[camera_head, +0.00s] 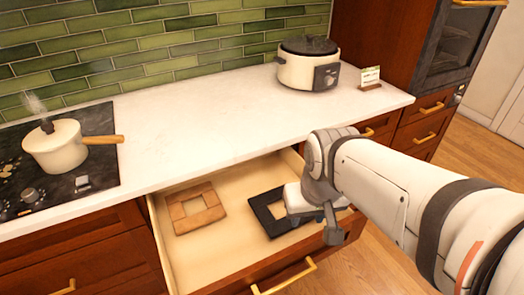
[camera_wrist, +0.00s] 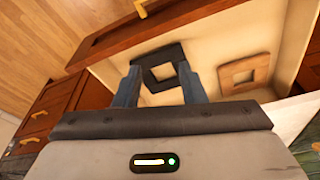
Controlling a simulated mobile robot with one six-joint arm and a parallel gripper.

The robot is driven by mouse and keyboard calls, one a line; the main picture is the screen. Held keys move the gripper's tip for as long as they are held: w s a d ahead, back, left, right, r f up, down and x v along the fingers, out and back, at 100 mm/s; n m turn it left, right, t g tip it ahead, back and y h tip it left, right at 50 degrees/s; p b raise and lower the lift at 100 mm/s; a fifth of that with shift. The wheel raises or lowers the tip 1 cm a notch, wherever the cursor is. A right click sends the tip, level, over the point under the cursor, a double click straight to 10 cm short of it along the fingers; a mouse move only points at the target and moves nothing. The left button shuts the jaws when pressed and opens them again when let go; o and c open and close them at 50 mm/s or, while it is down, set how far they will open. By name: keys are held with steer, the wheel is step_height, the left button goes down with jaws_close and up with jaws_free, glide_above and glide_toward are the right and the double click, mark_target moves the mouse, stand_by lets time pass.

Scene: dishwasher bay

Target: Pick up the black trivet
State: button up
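The black trivet (camera_head: 264,214) is a flat square ring lying in the open drawer (camera_head: 205,262), toward its right side. My gripper (camera_head: 298,205) is low over the trivet's right part in the head view and hides some of it. In the wrist view, the two fingers of my gripper (camera_wrist: 159,70) are spread apart, with the trivet (camera_wrist: 165,53) showing between and beyond their tips. The fingertips overlap its left and right sides in that view. I cannot tell whether they touch it. The gripper is open.
A wooden trivet (camera_head: 196,208) lies to the left in the same drawer, also in the wrist view (camera_wrist: 244,73). The white counter (camera_head: 200,130) overhangs behind. A slow cooker (camera_head: 306,66), a small card (camera_head: 370,76) and a steaming pot (camera_head: 56,147) on the cooktop stand above.

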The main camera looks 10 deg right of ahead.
mark_target(273, 228)
steer(key=shift+o, duration=0.7)
steer(key=shift+w+a+f, duration=0.1)
steer(key=shift+w, duration=0.05)
steer(key=o, duration=0.5)
steer(key=w+f+m, duration=0.2)
steer(key=w, duration=0.1)
steer(key=w+d+f+m+g+b, duration=0.1)
steer(key=w+f+m, duration=0.1)
steer(key=w+m, duration=0.1)
steer(key=w+f+m+b, duration=0.1)
steer(key=w+f+m, duration=0.1)
steer(key=w+f, duration=0.1)
steer(key=shift+w+d+f+m+g, duration=0.1)
steer(key=shift+w+d+m+g, duration=0.1)
steer(key=shift+d+m+g, duration=0.1)
steer(key=w+f+m, duration=0.2)
steer(key=w+f+m+b, duration=0.1)
steer(key=w+f+m, duration=0.1)
steer(key=f, duration=0.1)
steer(key=w+d+f+m+g+b, duration=0.1)
steer(key=w+f+m, duration=0.1)
steer(key=f, duration=0.1)
steer(key=shift+w+f, duration=0.1)
steer(key=shift+w+f+m, duration=0.1)
steer(key=shift+f+m, duration=0.2)
steer(key=shift+f, duration=0.1)
steer(key=shift+a+f, duration=0.2)
steer(key=shift+f, duration=3.4)
